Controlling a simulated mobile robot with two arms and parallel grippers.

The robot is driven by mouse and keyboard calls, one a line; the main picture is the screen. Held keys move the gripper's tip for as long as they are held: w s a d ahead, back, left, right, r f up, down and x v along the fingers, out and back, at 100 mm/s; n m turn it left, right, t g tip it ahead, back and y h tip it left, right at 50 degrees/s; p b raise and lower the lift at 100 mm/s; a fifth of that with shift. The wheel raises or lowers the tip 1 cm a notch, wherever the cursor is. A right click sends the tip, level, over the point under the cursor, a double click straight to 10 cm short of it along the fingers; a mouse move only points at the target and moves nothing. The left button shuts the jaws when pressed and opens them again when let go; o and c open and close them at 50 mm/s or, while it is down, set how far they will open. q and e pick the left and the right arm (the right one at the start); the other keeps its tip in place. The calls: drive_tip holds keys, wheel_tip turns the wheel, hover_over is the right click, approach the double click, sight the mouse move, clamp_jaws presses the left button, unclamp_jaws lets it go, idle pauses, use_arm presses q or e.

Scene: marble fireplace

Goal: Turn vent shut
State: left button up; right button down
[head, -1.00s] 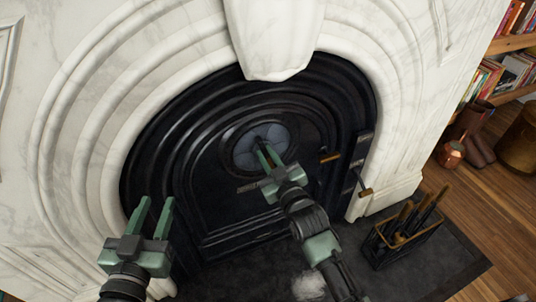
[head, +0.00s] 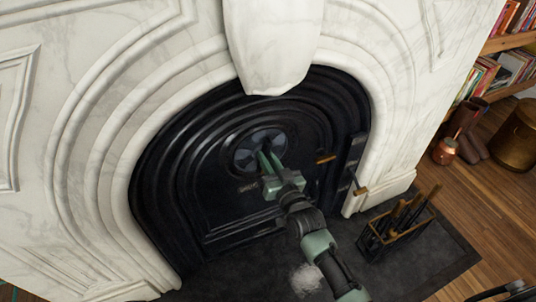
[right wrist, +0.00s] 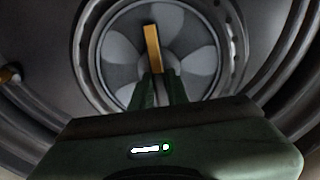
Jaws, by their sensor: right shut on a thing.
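The round vent (head: 276,138) sits in the upper middle of the black fireplace door (head: 222,207). Its face shows lighter grey, petal-shaped segments with darker ones between; the right wrist view shows them close up on the vent (right wrist: 118,50). A brass-coloured handle (right wrist: 152,48) stands at the vent's middle, tilted slightly left of upright there. My right gripper (head: 266,159) reaches to the vent's middle; in the right wrist view its fingers (right wrist: 157,88) are shut on the handle's lower end. They hide that end. My left gripper is not in view.
A wooden-handled door latch (head: 325,159) and a hinge-side handle (head: 360,190) are right of the vent. A fire-tool rack (head: 395,240) stands on the dark hearth (head: 430,262). The white marble surround (head: 95,130) arches around the door. A copper pot (head: 445,151) is farther right.

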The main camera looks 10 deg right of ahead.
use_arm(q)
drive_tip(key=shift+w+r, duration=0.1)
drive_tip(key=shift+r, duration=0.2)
use_arm(e)
drive_tip(key=shift+d+r+m, duration=0.1)
drive_tip(key=shift+d+m, duration=0.05)
drive_tip(key=shift+m, duration=0.25)
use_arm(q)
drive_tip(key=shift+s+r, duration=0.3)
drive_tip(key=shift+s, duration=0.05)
use_arm(e)
drive_tip(key=c, duration=1.4)
unclamp_jaws()
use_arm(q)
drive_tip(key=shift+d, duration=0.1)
